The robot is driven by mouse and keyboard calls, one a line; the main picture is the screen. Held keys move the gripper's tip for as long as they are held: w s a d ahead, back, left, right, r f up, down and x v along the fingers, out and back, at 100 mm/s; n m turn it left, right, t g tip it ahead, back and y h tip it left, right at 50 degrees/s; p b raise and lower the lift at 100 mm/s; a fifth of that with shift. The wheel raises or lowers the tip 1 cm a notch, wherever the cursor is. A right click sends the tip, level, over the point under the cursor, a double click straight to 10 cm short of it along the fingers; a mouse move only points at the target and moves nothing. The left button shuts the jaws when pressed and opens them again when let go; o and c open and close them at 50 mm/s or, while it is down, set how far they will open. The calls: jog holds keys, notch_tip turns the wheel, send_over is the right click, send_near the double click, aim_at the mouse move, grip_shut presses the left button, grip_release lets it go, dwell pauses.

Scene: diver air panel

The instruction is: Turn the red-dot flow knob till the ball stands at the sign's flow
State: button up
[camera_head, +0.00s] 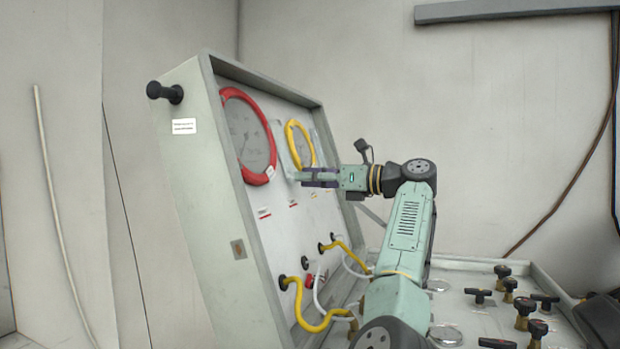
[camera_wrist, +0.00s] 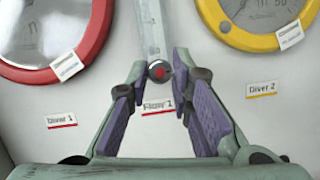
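The knob with a red dot (camera_wrist: 159,71) is dark and round, at the foot of the clear upright flow tube (camera_wrist: 150,26). Below it is a label reading Flow 1 (camera_wrist: 157,106). My gripper (camera_wrist: 160,76) is open, its purple-padded fingers on either side of the knob; I cannot tell whether they touch it. In the head view my gripper (camera_head: 298,178) is at the panel face and hides the knob. I cannot make out the ball in the tube. A small white sign (camera_head: 184,126) is on the panel's side, its text too small to read.
A red-ringed gauge (camera_head: 257,178) and a yellow-ringed gauge (camera_head: 293,136) flank the tube on the sloped panel (camera_head: 222,190). Yellow hoses (camera_head: 300,308) loop out below. Several valve handles (camera_head: 523,308) stand on the bench at right. A black post (camera_head: 165,92) juts from the panel's side.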

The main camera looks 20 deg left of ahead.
grip_shut()
jog(key=shift+r+n+g+p, duration=0.1)
jog(key=shift+n+g+p, duration=0.2)
jog(key=shift+n+p, duration=0.75)
jog(key=o, duration=0.5)
grip_release()
jog(key=shift+o, duration=0.2)
jog(key=d, duration=1.2)
jog(key=shift+s, duration=0.35)
